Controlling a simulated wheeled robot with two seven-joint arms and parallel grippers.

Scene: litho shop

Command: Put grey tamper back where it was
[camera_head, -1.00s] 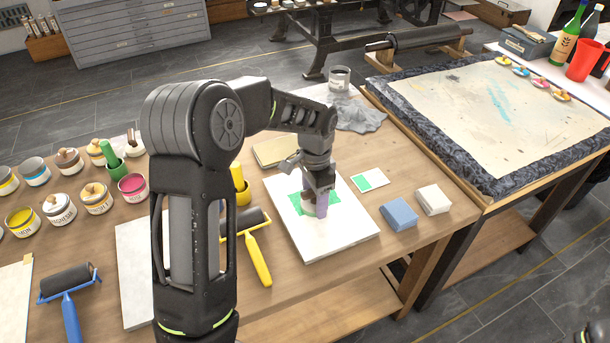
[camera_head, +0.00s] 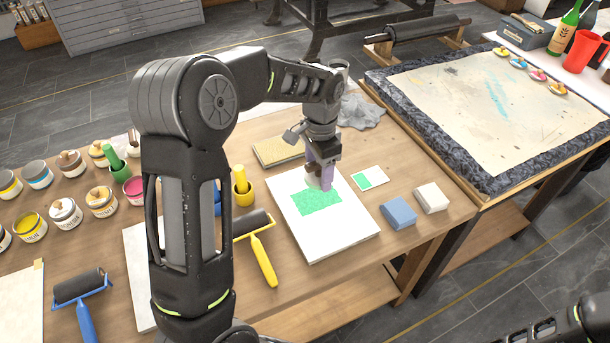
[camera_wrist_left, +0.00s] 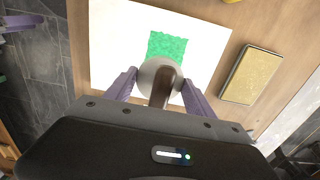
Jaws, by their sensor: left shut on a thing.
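My left gripper (camera_head: 322,180) is shut on the grey tamper (camera_head: 314,182), at the far edge of the green ink patch (camera_head: 316,203) on a white slab (camera_head: 342,235). In the left wrist view the tamper (camera_wrist_left: 152,72) shows a round pale grey head and a brown handle between the two purple fingers (camera_wrist_left: 160,88). Its head overlaps the near part of the green patch (camera_wrist_left: 166,46) there. I cannot tell whether it touches the slab. My right gripper is out of view; only part of my right arm shows at the bottom right.
A tan pad (camera_head: 278,152) lies behind the slab and a small green-printed card (camera_head: 369,178) to its right. Blue (camera_head: 398,212) and white (camera_head: 432,198) blocks lie further right. Several ink tins crowd the far left.

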